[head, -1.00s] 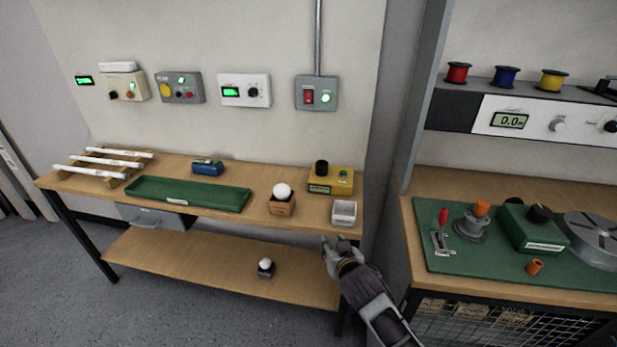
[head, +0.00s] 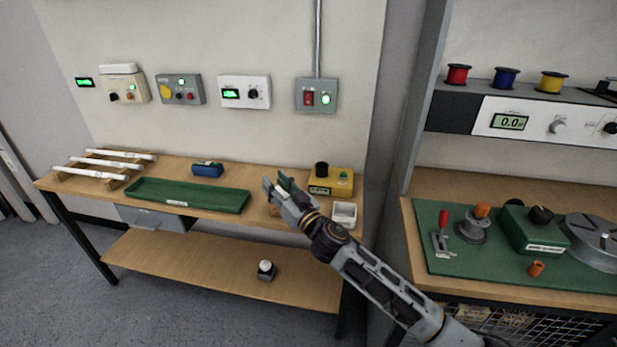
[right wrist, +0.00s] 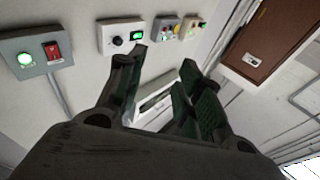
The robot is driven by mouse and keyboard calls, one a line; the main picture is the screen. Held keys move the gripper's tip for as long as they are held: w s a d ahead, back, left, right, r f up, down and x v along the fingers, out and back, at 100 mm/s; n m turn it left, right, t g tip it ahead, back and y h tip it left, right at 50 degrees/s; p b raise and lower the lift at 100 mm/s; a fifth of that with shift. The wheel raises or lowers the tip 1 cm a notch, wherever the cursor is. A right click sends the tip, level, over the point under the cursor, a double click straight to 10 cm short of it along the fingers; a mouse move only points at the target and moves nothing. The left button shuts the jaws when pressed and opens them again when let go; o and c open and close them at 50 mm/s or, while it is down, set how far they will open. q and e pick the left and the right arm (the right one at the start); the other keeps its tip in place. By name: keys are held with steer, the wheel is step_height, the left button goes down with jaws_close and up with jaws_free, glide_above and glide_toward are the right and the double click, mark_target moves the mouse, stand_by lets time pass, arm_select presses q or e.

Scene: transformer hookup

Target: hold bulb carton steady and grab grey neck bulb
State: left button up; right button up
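The small brown bulb carton (head: 273,211) stands on the upper bench top, mostly hidden behind my right gripper in the head view. The white bulb that sat on it is hidden there too, and its neck colour cannot be told. My right gripper (head: 279,183) is over the carton, fingers apart. In the right wrist view its fingers (right wrist: 162,78) are spread, with no bulb visible between them. Another white bulb (head: 265,266) stands in a dark holder on the lower shelf. My left gripper is not in view.
The lower shelf (head: 190,265) is mostly bare.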

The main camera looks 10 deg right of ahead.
steer(key=w+a+n+g+y, duration=0.2)
steer(key=a+n+g+y, duration=0.3)
steer(key=n+g, duration=0.45)
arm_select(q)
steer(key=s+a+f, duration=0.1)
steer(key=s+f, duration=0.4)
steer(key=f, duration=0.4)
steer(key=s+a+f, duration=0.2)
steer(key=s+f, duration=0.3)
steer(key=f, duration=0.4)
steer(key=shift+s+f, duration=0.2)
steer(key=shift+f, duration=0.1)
arm_select(e)
steer(key=w+d+f+g+h, duration=0.1)
steer(key=w+d+g+h, duration=0.1)
steer(key=d, duration=0.5)
steer(key=w+d+f+m+g+h, duration=0.1)
steer(key=w+d+f+g+h, duration=0.1)
steer(key=d, duration=0.6)
steer(key=shift+w+h, duration=0.8)
steer(key=shift+h, duration=0.3)
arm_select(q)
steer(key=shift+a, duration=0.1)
